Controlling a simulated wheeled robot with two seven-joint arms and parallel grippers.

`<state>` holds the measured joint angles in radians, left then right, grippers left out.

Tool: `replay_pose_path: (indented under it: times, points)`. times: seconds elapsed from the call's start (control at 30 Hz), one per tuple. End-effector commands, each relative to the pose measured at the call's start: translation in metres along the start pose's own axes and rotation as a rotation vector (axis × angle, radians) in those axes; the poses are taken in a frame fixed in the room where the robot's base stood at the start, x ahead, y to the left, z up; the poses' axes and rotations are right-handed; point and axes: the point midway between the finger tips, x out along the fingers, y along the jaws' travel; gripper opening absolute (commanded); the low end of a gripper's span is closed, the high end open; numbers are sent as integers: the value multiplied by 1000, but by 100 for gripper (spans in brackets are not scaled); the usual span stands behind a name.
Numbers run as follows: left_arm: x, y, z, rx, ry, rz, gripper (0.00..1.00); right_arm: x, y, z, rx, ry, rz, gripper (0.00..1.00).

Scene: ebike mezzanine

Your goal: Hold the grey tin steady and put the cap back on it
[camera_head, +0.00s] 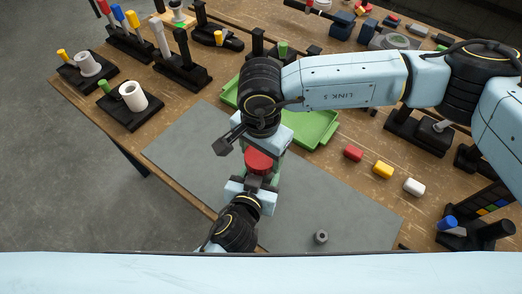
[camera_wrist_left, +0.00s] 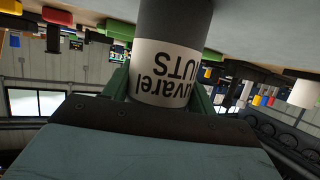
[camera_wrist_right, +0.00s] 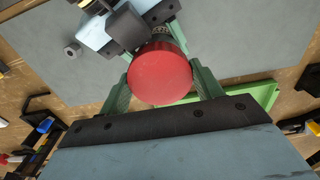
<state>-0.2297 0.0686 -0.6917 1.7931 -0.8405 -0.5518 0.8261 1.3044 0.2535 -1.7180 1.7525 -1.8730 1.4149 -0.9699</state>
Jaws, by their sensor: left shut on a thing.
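The red cap (camera_head: 258,160) is at the tin's top, between my two grippers in the head view. It also shows in the right wrist view (camera_wrist_right: 160,76), between the green fingers of my right gripper (camera_wrist_right: 161,82), which look spread with slight gaps beside it. I cannot tell if the cap is seated. The grey tin (camera_wrist_left: 172,18) has a white label with dark upside-down lettering in the left wrist view. My left gripper (camera_wrist_left: 168,92) is shut around the label. The tin's top is hidden there, and the cap covers most of it from above.
A grey mat (camera_head: 190,150) covers the table's front, with a small grey nut (camera_head: 321,236) on it. A green tray (camera_head: 315,128) lies behind the grippers. Red (camera_head: 353,153), yellow (camera_head: 383,170) and white (camera_head: 414,187) blocks lie right. Black stands (camera_head: 182,72) crowd the back left.

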Motion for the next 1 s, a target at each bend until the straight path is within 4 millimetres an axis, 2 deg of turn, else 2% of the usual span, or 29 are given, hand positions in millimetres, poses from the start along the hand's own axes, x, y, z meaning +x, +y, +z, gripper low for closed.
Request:
replay_pose_path:
  times: [0.03,0.17,0.27,0.5,0.83,0.87,1.0]
  points:
    - [0,0,-2,-1,4,1,0,0,0,0,0,0,0,52]
    - [0,0,-2,-1,4,1,0,0,0,0,0,0,0,37]
    - [0,0,-2,-1,3,1,0,0,0,0,30,0,0,37]
    - [0,0,-1,-1,3,1,0,0,0,0,269,-1,-1,37]
    - [0,0,-1,-1,3,1,0,0,0,0,300,0,-1,37]
    - [0,0,-1,-1,3,1,0,0,0,0,300,0,-1,68]
    - [0,0,-1,-1,3,1,0,0,0,0,299,0,-1,86]
